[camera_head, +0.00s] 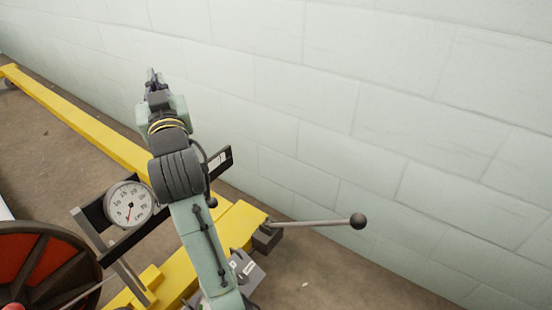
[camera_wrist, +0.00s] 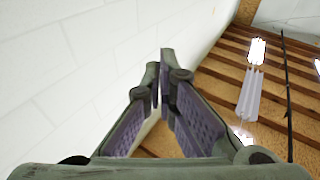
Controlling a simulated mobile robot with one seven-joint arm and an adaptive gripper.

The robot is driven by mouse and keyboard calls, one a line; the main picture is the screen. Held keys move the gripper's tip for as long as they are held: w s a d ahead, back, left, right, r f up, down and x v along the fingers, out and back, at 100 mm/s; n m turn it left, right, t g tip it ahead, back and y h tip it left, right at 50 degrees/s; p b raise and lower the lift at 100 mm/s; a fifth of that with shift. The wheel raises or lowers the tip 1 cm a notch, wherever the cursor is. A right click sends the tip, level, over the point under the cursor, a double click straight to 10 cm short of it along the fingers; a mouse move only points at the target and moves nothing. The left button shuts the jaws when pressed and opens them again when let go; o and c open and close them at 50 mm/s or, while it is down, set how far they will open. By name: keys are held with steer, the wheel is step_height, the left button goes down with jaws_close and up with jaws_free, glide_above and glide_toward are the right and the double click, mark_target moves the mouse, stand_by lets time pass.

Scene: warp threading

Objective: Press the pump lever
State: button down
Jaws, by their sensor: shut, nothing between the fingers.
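The pump lever (camera_head: 318,223) is a thin grey rod with a dark ball knob (camera_head: 358,221) at its right end. It sticks out to the right, nearly level, from a dark block (camera_head: 267,237) on the yellow frame (camera_head: 238,222). My gripper (camera_head: 152,75) is up and to the left of the lever, well apart from it, pointing away near the wall. In the wrist view my gripper (camera_wrist: 160,62) is shut and empty, with its fingertips close together. The lever does not show in the wrist view.
A round dial gauge (camera_head: 130,204) sits left of my arm. A dark wheel with red parts (camera_head: 40,265) is at the lower left. A long yellow beam (camera_head: 75,118) runs along the floor. A pale block wall (camera_head: 400,110) stands behind. The space around the knob is clear.

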steer(key=w+d+f+m+g+h+p, duration=0.1)
steer(key=w+d+f+m+h+p, duration=0.2)
steer(key=d, duration=0.4)
steer(key=d+f+m+g+h+p, duration=0.1)
steer(key=d+f+h+p, duration=0.25)
steer(key=d, duration=0.25)
steer(key=w+d+f+m+g+h+p, duration=0.1)
steer(key=w+d+f+m+h+p, duration=0.2)
steer(key=d, duration=0.4)
steer(key=s+d+f+m+g+h, duration=0.1)
steer(key=s+d+f+g+h, duration=0.5)
steer(key=s+d+f, duration=0.7)
steer(key=s+f+h+p, duration=0.1)
steer(key=s+f+h, duration=0.1)
steer(key=s, duration=0.2)
steer(key=shift+d+f+m+g+h, duration=0.15)
steer(key=shift+f+m+g+h, duration=0.05)
steer(key=shift+m+g+h, duration=0.15)
steer(key=s+f+p+x, duration=0.1)
steer(key=f+p+x, duration=0.1)
steer(key=x, duration=1)
steer(key=shift+d+f+p, duration=0.3)
steer(key=shift+d, duration=0.15)
